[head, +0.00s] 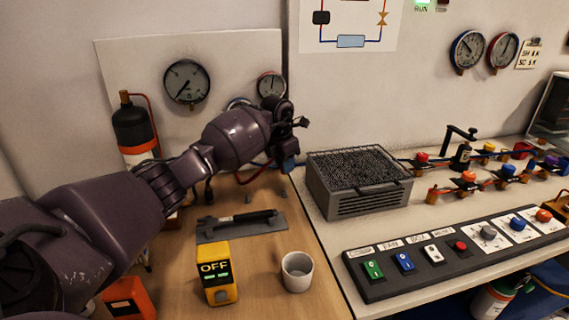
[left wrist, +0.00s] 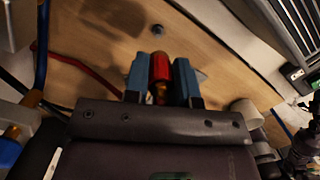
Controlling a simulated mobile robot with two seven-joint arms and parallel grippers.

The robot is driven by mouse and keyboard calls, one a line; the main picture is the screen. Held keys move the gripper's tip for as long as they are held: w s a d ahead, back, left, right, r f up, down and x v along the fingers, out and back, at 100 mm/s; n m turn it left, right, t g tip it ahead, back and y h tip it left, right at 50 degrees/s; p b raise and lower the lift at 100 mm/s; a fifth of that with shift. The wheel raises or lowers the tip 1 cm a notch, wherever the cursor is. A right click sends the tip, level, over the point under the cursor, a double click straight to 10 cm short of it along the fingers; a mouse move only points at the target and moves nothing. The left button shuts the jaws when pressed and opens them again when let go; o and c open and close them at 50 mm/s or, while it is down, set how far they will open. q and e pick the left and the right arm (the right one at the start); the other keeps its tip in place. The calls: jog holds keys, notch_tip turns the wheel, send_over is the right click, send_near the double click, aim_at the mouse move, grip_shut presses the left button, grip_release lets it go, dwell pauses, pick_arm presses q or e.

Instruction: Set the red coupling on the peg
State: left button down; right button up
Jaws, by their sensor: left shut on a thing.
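My left gripper (head: 289,164) is over the back of the wooden bench, by the wall panel. In the left wrist view the two blue fingers of this gripper (left wrist: 160,75) are shut on the red coupling (left wrist: 160,66), one on each side. The coupling is red with a brass-coloured lower part. In the head view it is hidden by the gripper. A small grey stub (left wrist: 158,30), which may be the peg, stands on the wood beyond the coupling and apart from it. The head view shows small grey stubs (head: 248,199) near there; which is the peg I cannot tell. My right gripper is not in view.
A black-handled tool on a grey plate (head: 240,229), a yellow OFF meter (head: 216,272) and a white cup (head: 297,271) are on the front bench. A grey finned box (head: 358,182) stands to the right. A dark cylinder (head: 133,130) stands back left.

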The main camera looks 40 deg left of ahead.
aim_at(285, 190)
pick_arm(q)
jog(key=shift+f+b, duration=0.45)
jog(key=shift+f, duration=1.55)
jog(key=shift+f+b, duration=0.4)
jog(key=shift+f, duration=0.2)
jog(key=shift+f, duration=0.15)
jog(key=shift+f+b, duration=0.3)
jog(key=shift+f, duration=0.5)
jog(key=shift+f, duration=0.25)
